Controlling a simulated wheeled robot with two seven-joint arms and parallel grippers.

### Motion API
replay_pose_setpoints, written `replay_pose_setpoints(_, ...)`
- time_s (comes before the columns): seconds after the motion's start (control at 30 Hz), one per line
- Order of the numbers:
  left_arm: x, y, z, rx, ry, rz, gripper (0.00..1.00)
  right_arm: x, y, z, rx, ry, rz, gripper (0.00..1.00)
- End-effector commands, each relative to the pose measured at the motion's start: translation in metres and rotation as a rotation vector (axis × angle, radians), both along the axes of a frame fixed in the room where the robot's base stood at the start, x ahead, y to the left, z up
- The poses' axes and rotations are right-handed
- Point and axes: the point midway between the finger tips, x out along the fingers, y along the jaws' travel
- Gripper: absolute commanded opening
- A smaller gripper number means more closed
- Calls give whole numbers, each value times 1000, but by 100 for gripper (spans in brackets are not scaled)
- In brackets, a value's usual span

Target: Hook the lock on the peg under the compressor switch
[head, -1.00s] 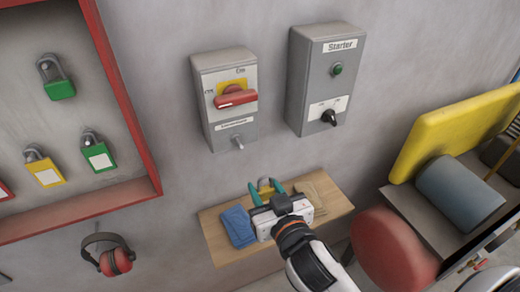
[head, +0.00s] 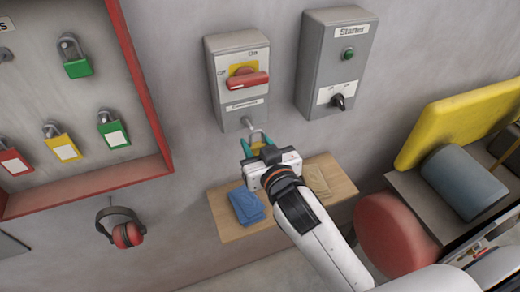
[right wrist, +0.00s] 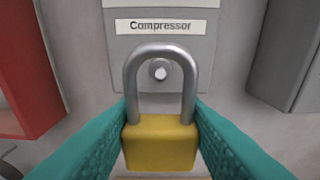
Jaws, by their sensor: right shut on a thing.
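The grey compressor switch (head: 222,98) hangs on the wall, with a red handle on a yellow plate. Its small peg (head: 247,122) sticks out below the label; the peg's round end also shows in the right wrist view (right wrist: 159,70). My right gripper (head: 258,148) is shut on the yellow lock (right wrist: 160,144), with a teal finger on each side of its body. The lock is upright, shackle up. In the right wrist view the shackle (right wrist: 132,80) frames the peg end; whether the peg is through it, I cannot tell. My left gripper is out of view.
The starter box (head: 318,65) is right of the switch. A wooden shelf (head: 334,180) with a blue cloth (head: 245,206) and a tan item (head: 316,180) is below. A red-framed lock board (head: 140,85) is at left, with ear muffs (head: 125,233) under it.

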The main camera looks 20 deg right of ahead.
Motion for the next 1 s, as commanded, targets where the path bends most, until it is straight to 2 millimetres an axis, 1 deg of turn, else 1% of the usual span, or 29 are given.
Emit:
replay_pose_setpoints(0.23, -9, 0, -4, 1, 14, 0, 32, 15, 1, -1, 0, -2, 1, 15)
replay_pose_setpoints(0.6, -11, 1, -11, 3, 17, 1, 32, 37, 1, -4, 0, -1, 0, 15)
replay_pose_setpoints(0.8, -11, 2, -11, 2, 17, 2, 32, 45, 1, -9, 0, 0, 0, 15)
replay_pose_setpoints(1.0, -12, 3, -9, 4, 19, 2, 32, 48, 2, -11, 2, 1, 0, 15)
